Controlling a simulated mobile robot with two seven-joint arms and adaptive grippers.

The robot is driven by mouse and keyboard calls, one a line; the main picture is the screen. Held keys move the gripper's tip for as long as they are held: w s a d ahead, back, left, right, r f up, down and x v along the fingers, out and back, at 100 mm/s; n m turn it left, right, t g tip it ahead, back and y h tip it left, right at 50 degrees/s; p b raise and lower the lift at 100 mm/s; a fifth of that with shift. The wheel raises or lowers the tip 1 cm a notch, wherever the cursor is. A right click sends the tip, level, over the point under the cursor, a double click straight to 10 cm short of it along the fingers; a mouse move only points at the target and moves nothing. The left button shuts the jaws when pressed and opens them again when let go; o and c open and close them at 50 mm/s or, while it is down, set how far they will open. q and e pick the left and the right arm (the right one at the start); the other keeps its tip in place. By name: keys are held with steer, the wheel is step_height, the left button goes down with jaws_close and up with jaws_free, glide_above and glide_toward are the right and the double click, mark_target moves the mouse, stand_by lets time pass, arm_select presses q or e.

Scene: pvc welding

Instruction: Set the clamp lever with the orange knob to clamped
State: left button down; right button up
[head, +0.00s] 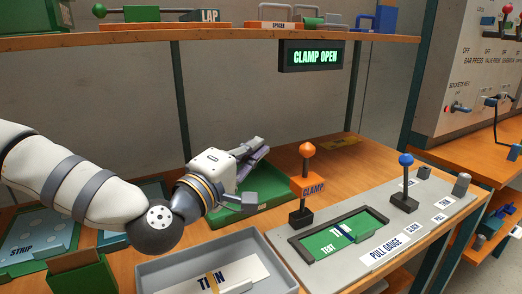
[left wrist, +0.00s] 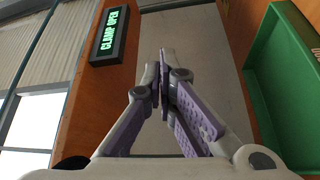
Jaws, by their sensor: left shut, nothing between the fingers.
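The clamp lever's orange knob (head: 307,149) tops a short dark stem, close to upright, above an orange CLAMP label (head: 313,191) and a black base (head: 300,217). It stands at the left end of the grey pull gauge plate (head: 453,207). The lit sign (head: 314,56) reads CLAMP OPEN; it also shows in the left wrist view (left wrist: 109,35). My left gripper (head: 262,153) is left of the knob in the picture, apart from it. In the left wrist view its fingers (left wrist: 164,75) are together with nothing between them. The lever cannot be made out there.
A second lever with a blue knob (head: 406,160) stands to the right on the plate. A framed green test bed (head: 343,235) lies in front of the clamp. A green tray (head: 283,184) sits beneath my left gripper, a grey tray (head: 163,268) in front. A shelf (head: 230,38) runs above.

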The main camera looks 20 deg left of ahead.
arm_select(q)
steer(key=w+d, duration=0.4)
steer(key=w, duration=0.1)
steer(key=shift+w+d, duration=0.15)
steer(key=shift+d, duration=0.15)
arm_select(e)
steer(key=shift+s+f, duration=0.15)
steer(key=shift+f, duration=0.05)
arm_select(q)
steer(key=shift+f, duration=0.15)
arm_select(e)
steer(key=shift+s, duration=0.1)
